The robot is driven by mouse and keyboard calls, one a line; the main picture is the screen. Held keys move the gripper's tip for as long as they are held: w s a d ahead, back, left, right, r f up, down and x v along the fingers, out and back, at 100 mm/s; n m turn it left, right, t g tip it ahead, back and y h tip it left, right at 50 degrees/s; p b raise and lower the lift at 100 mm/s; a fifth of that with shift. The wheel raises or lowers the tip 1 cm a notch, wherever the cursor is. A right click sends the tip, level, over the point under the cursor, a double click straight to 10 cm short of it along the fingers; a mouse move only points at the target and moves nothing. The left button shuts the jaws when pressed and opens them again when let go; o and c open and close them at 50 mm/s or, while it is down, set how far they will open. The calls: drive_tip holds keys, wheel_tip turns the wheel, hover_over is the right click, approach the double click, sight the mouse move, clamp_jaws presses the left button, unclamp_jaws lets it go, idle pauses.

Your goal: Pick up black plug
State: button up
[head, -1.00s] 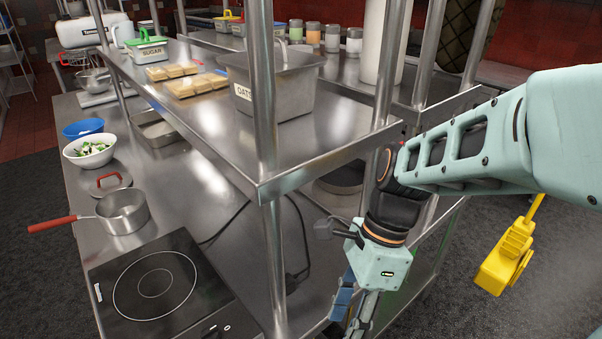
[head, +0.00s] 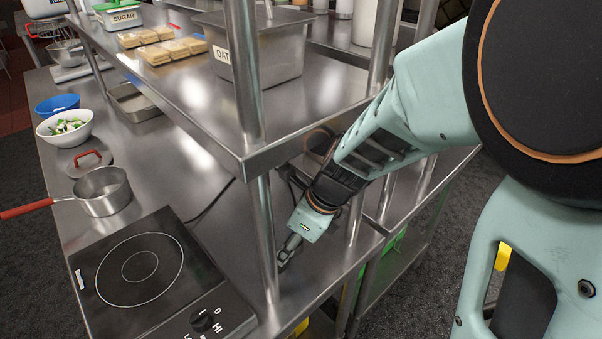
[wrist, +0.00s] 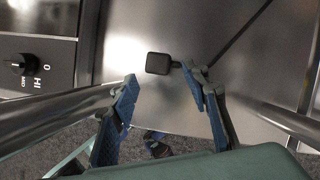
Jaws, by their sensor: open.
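The black plug (wrist: 158,63) lies on the steel counter in the wrist view, a dark rounded block with its cord running off to the upper right. My gripper (wrist: 166,92) is open, its two blue fingers apart. The plug is just beyond the fingertips and between their lines, nearer the right finger, which overlaps the cord end. I cannot tell whether that finger touches it. In the head view my gripper (head: 285,257) reaches low over the counter behind a shelf post, and the plug is hidden there.
A shelf post (head: 264,235) stands close to my gripper, under the steel upper shelf (head: 180,75). The induction cooktop (head: 110,310) is to the left, with a saucepan (head: 104,192) behind it. A thin black cord (head: 212,202) runs across the counter. The counter's front edge is near.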

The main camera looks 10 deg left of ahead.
drive_tip(key=b+x, duration=0.1)
drive_tip(key=x, duration=0.5)
drive_tip(key=shift+s+a+f+b, duration=0.1)
drive_tip(key=shift+s+f+b, duration=0.05)
drive_tip(key=shift+f+b, duration=0.25)
drive_tip(key=shift+r, duration=0.1)
drive_tip(key=c, duration=0.9)
drive_tip(key=shift+r, duration=0.1)
